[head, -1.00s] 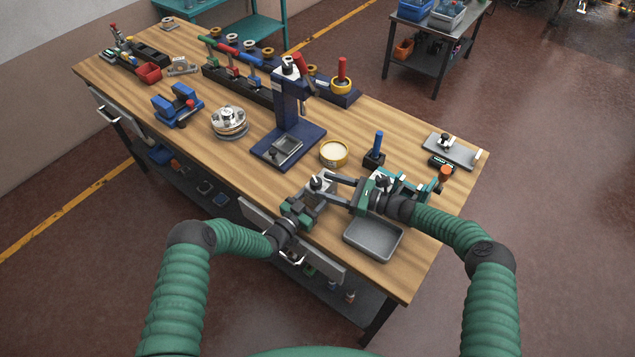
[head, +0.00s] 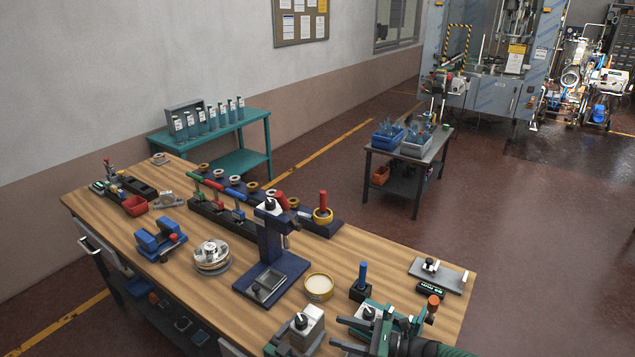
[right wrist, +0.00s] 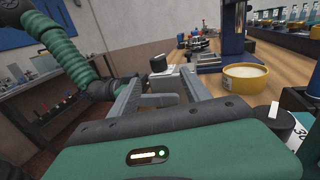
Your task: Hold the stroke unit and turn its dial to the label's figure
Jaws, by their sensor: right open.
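The stroke unit, a silver block with a black dial on top (head: 309,326), is at the bottom middle of the head view, at the bench's near side. It also shows beyond my right jaws in the right wrist view (right wrist: 160,66). My left gripper (head: 281,343), partly cut off by the frame's edge, appears shut on the block. My right gripper (head: 338,334) is open and empty, its jaws pointing left towards the unit; it shows in the right wrist view (right wrist: 158,95) with the dial between and beyond its fingers. I cannot read the dial's setting or a label on the unit.
A blue press (head: 272,262), a yellow-rimmed tin (head: 319,287) and a blue-handled tool (head: 361,280) stand just behind the grippers. A teal fixture (head: 400,325) is beside my right gripper. A grey plate (head: 440,275) lies at the bench's right end.

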